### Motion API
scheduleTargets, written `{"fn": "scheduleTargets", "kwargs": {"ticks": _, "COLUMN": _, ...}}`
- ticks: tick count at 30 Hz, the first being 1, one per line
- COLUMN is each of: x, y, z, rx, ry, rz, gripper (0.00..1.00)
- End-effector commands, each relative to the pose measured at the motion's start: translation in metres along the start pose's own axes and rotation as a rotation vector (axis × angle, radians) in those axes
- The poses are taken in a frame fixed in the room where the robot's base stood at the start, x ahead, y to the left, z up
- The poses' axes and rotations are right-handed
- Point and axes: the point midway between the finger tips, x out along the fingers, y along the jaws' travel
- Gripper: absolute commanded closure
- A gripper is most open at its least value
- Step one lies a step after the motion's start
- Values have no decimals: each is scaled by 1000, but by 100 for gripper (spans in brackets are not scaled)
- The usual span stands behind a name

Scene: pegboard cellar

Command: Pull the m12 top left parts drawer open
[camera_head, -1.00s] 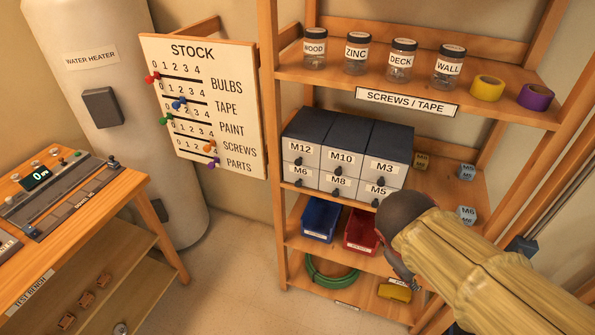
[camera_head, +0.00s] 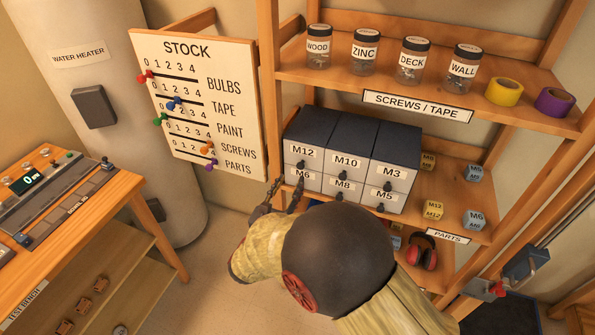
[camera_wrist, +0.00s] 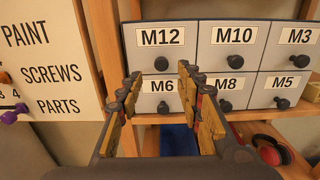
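The M12 drawer (camera_head: 312,163) is the top left drawer of a grey parts cabinet (camera_head: 357,132). Its front looks flush with the drawers beside it, so it is shut. In the wrist view the M12 drawer (camera_wrist: 182,58) shows its label above a dark round knob (camera_wrist: 161,63). My gripper (camera_head: 284,194) is in front of the cabinet's lower left side, with its fingertips below the M12 knob. In the wrist view my gripper (camera_wrist: 161,82) is open and empty. Its fingers stand either side of the M6 drawer (camera_wrist: 161,88), just below M12.
A wooden shelf post (camera_head: 269,95) rises left of the cabinet, with the stock board (camera_head: 197,100) beside it. The upper shelf (camera_head: 335,78) holds jars and tape rolls. Small labelled cubes (camera_head: 432,210) sit right of the cabinet.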

Motion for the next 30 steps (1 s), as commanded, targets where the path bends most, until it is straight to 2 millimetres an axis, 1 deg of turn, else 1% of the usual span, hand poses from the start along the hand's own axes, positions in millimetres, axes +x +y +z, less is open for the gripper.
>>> {"fn": "scheduleTargets", "kwargs": {"ticks": 1, "x": 9, "y": -2, "z": -1, "rx": 2, "ry": 0, "rz": -5, "gripper": 64}}
{"fn": "scheduleTargets", "kwargs": {"ticks": 6, "x": 36, "y": -2, "z": -1, "rx": 4, "ry": 0, "rz": -5, "gripper": 64}}
{"fn": "scheduleTargets", "kwargs": {"ticks": 12, "x": 58, "y": -2, "z": -1, "rx": 3, "ry": 1, "rz": -4, "gripper": 64}}
{"fn": "scheduleTargets", "kwargs": {"ticks": 17, "x": 64, "y": -2, "z": 0, "rx": 3, "ry": 1, "rz": -4, "gripper": 64}}
{"fn": "scheduleTargets", "kwargs": {"ticks": 23, "x": 65, "y": -2, "z": 1, "rx": 3, "ry": 1, "rz": -4, "gripper": 64}}
{"fn": "scheduleTargets", "kwargs": {"ticks": 30, "x": 64, "y": -2, "z": 1, "rx": 3, "ry": 1, "rz": -4, "gripper": 76}}
